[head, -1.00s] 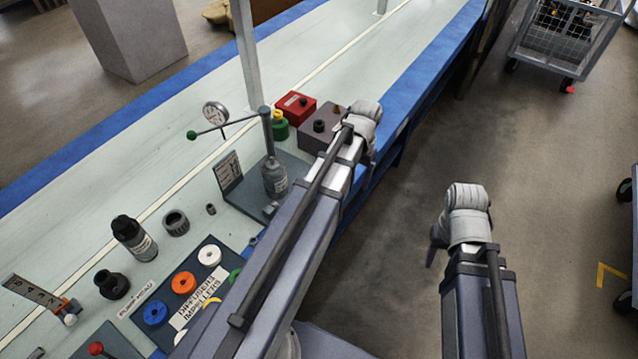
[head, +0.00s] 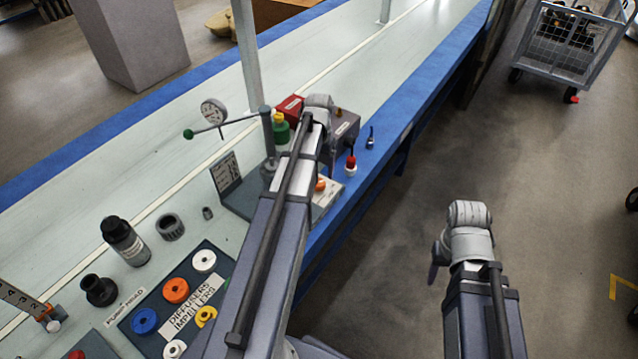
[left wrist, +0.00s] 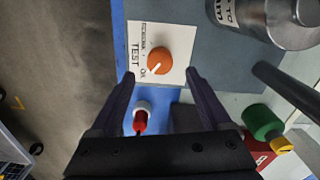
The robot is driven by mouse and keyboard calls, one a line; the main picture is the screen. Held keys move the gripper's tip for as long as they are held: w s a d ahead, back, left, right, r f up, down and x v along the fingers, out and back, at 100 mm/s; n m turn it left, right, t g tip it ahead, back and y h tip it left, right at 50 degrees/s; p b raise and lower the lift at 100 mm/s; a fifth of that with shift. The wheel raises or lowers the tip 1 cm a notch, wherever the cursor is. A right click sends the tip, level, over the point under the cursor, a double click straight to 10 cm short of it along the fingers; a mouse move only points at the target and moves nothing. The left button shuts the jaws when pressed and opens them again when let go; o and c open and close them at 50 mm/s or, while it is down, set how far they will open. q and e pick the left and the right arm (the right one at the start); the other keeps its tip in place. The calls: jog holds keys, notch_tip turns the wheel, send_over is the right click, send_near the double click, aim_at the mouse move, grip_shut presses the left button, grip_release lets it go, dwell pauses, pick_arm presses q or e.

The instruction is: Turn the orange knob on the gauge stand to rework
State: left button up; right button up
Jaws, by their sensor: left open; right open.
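The orange knob (left wrist: 158,61) sits on a white printed plate (left wrist: 177,36) on the gauge stand's grey base. My right gripper (head: 437,262) is open, over the floor.
A red-topped white piece (head: 351,165) stands near the blue table edge, close to the left gripper. A green bottle (left wrist: 262,122) and a dark grey box (head: 343,130) are nearby. The stand's post (head: 268,130) rises beside my left arm. A tray of coloured rings (head: 215,283) lies nearer.

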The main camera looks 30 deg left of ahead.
aim_at(319, 182)
pick_arm(q)
notch_tip(319, 182, down, 6)
jog(key=b, duration=0.4)
jog(key=shift+r, duration=0.25)
jog(key=shift+r, duration=0.1)
jog(key=shift+c, duration=0.2)
grip_shut()
